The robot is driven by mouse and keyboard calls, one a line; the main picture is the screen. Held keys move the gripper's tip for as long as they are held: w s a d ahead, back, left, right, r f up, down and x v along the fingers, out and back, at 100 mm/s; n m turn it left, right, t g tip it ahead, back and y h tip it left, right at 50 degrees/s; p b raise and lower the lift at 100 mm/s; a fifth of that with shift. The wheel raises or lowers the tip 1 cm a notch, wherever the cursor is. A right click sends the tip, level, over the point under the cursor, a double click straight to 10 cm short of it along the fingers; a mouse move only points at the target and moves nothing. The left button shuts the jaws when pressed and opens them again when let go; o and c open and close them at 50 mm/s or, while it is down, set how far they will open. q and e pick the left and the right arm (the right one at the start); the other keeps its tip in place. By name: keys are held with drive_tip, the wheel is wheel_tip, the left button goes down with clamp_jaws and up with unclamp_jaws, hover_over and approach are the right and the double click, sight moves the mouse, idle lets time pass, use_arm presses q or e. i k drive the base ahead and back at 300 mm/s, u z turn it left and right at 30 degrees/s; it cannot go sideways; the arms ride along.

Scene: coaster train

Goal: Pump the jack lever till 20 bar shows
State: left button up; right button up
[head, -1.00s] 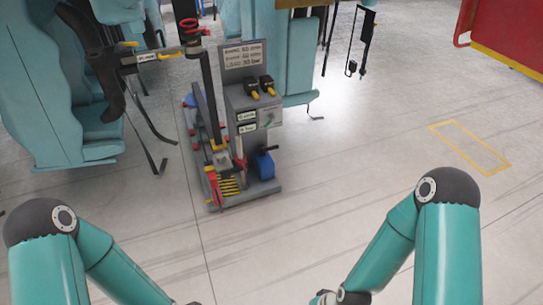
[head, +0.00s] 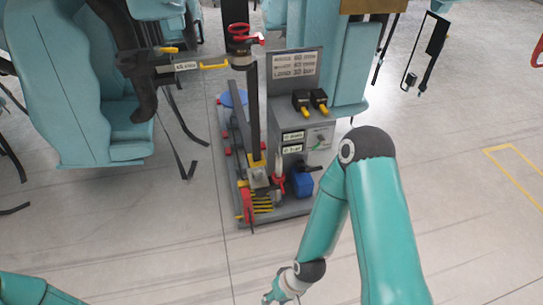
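The jack trolley (head: 275,212) stands on the floor in the upper middle, with a tall dark mast (head: 254,115) and a grey console (head: 305,130). Two small green-edged displays (head: 293,143) are on the console front; their figures are too small to read. A blue pump-like body (head: 300,183) sits low at the console's front right, with a short dark bar sticking out to the right; I cannot tell if this bar is the jack lever. A red handle (head: 247,203) is at the trolley's front left. My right arm reaches below the trolley, apart from it.
Teal ride seats (head: 75,90) with hanging straps stand at the left, and another teal seat part (head: 348,60) is behind the console. A yellow floor outline (head: 515,152) lies at the right. The floor before the trolley is clear.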

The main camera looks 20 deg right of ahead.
sight(310, 169)
drive_tip(key=z, duration=0.05)
drive_tip(key=i, duration=1.05)
drive_tip(key=z, duration=0.45)
